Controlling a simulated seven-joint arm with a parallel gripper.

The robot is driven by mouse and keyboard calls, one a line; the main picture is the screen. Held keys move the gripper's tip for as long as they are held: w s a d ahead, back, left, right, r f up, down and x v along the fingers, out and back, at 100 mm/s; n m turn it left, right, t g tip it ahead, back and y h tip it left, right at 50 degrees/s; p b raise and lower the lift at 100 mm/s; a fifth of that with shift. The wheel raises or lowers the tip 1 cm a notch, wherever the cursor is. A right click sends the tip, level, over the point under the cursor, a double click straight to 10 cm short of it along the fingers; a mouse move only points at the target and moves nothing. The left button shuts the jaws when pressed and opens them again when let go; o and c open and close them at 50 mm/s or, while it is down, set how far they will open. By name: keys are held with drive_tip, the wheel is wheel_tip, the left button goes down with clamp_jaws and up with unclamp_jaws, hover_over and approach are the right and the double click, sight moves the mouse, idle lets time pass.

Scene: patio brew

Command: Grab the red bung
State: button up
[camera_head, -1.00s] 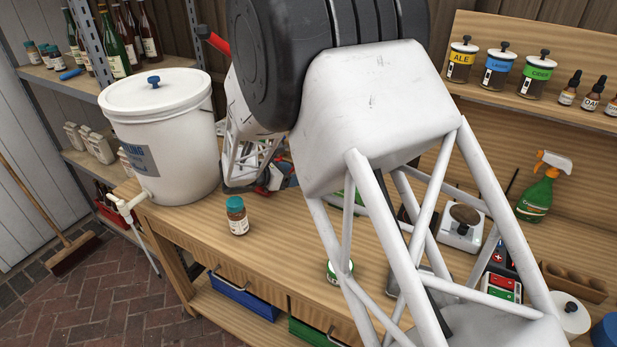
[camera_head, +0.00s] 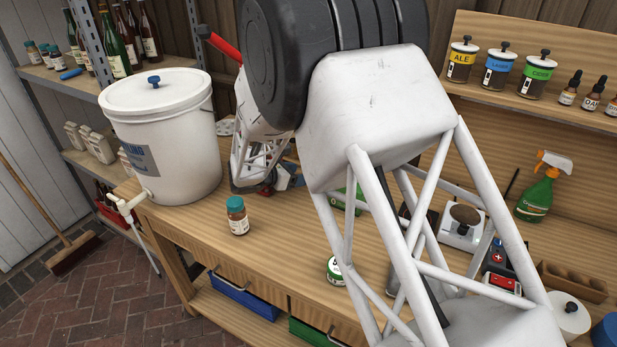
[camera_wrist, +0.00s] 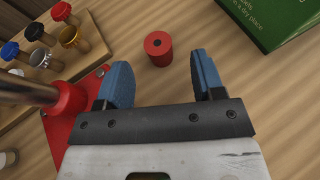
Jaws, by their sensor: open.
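In the head view the bung is not visible. My own arm links cover much of the bench there.
Left of my gripper in the wrist view are a wooden rack (camera_wrist: 84,52) of coloured stoppers and a red tool (camera_wrist: 68,101). A green box (camera_wrist: 278,20) is at upper right. A white bucket (camera_head: 165,135) and a small jar (camera_head: 237,215) stand on the bench.

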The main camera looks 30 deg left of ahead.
drive_tip(key=shift+w, duration=0.1)
drive_tip(key=shift+x, duration=2.5)
drive_tip(key=shift+w, duration=0.1)
drive_tip(key=shift+c, duration=0.3)
drive_tip(key=c, duration=0.9)
